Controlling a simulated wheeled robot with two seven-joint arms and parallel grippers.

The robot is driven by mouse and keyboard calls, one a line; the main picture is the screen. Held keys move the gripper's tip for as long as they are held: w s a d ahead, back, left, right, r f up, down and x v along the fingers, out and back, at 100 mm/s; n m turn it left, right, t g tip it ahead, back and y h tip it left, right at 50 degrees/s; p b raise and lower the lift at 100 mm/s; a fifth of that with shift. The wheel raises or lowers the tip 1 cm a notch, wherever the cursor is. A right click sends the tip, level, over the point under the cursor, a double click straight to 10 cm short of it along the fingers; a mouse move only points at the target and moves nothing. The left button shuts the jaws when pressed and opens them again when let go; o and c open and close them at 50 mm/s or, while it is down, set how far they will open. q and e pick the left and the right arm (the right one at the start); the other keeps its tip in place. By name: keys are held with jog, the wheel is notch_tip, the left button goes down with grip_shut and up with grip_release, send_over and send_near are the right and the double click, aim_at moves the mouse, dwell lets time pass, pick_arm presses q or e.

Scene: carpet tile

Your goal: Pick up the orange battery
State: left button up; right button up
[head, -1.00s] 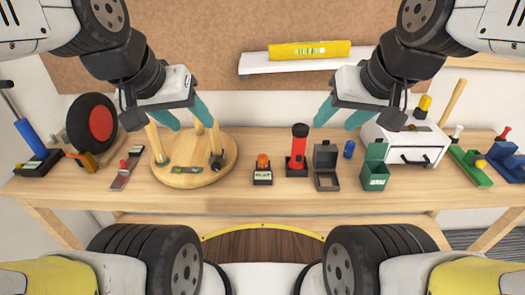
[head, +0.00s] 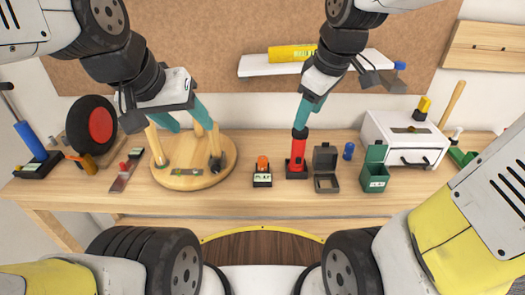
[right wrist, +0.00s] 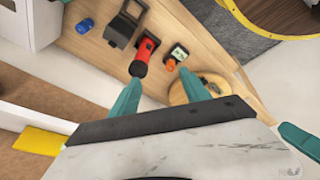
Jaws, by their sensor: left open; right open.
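The orange battery (head: 262,161) stands upright in a small black labelled holder (head: 262,180) on the workbench. Its orange top also shows in the right wrist view (right wrist: 171,64). My right gripper (head: 302,118) is open and empty, above and to the right of the battery, close over the red flashlight (head: 298,150). In the right wrist view, the battery lies ahead of the right-hand finger and the flashlight's head ahead of the left-hand one. My left gripper (head: 190,125) is open and empty over the round wooden stand.
The round wooden stand (head: 190,181) with pegs is left of the battery. Right of the flashlight are an open grey box (head: 325,160), a blue cylinder (head: 348,151), a green box (head: 375,178) and a white drawer unit (head: 380,132). The bench front is clear.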

jog(key=w+a+f+n+g, duration=0.2)
jog(key=w+a+f+n, duration=0.4)
jog(key=w+f+n, duration=0.15)
jog(key=n+g+h, duration=0.2)
jog(key=n, duration=0.7)
send_over(262, 159)
jog(key=f, duration=0.8)
jog(key=shift+s+a+f, duration=0.1)
jog(key=shift+a+f, duration=0.1)
jog(key=shift+a, duration=0.1)
jog(key=shift+f, duration=0.35)
jog(key=f, duration=0.7)
jog(key=shift+d+f, duration=0.15)
jog(key=shift+d, duration=0.15)
grip_shut()
